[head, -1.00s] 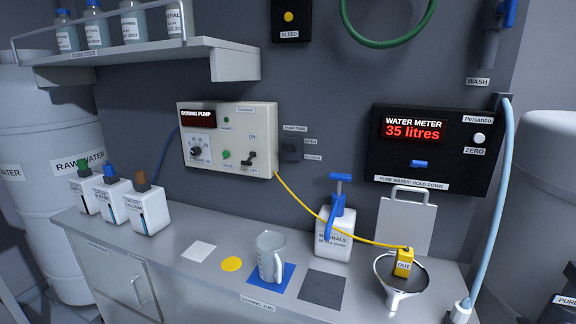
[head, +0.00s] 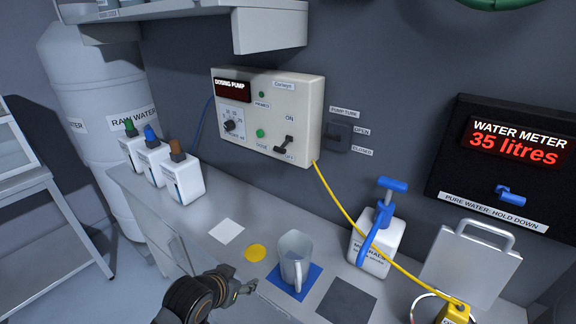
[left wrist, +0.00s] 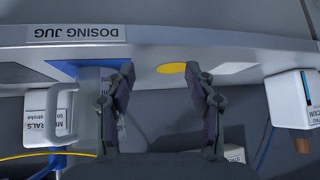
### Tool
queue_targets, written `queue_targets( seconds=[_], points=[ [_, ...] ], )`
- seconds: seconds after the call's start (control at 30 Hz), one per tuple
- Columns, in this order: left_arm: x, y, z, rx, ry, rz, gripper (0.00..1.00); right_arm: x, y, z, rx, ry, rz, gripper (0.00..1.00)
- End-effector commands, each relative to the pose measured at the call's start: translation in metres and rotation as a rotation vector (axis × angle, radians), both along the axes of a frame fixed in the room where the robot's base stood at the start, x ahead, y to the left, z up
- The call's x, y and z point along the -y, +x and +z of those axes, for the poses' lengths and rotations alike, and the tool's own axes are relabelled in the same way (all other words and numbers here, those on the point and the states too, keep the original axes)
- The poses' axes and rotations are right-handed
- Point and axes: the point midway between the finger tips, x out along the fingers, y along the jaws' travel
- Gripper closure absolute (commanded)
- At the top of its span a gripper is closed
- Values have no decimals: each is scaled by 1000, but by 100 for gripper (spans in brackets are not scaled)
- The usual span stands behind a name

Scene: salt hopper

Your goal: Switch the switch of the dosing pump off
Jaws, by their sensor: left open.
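The dosing pump (head: 263,112) is a cream box on the back wall in the head view, with a dark, blank display. Its black switch (head: 285,146) sits at the lower right of its face, between the ON and OFF labels; I cannot tell surely which way the lever is tipped. My left gripper (head: 247,289) is low in front of the bench, left of the jug and well below the pump. In the left wrist view its two fingers (left wrist: 160,78) are spread and nothing is between them. The right gripper is not in view.
A clear jug (head: 293,262) stands on a blue mat on the bench. A minerals bottle (head: 375,243) with a blue pump top and the yellow tube (head: 345,212) are right of the pump. Three white bottles (head: 180,180) stand left. A shelf (head: 265,32) hangs above.

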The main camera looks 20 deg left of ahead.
Motion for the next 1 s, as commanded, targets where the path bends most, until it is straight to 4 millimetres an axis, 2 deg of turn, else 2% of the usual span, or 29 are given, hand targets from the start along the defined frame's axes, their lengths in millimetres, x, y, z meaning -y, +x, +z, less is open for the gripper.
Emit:
queue_targets(
  seconds=[0.1, 0.17, 0.23, 0.3, 0.4, 0.5, 0.57, 0.77, 1.0],
  points=[
    [3, 53, 55, 210, -41, -58, 45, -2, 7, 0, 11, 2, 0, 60],
    [5, 78, 89, 322, -74, -89, 45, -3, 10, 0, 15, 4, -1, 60],
    [6, 101, 130, 446, -116, -126, 45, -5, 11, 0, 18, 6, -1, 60],
    [7, 118, 171, 558, -157, -159, 45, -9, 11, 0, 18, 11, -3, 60],
    [6, 133, 223, 688, -212, -200, 45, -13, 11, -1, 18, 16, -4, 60],
    [6, 138, 254, 763, -248, -224, 45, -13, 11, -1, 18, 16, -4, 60],
    [6, 139, 261, 780, -258, -230, 45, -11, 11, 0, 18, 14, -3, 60],
    [6, 142, 262, 784, -262, -225, 45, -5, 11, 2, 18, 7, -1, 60],
    [16, 164, 264, 783, -270, -226, 45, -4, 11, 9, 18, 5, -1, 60]
  ],
)
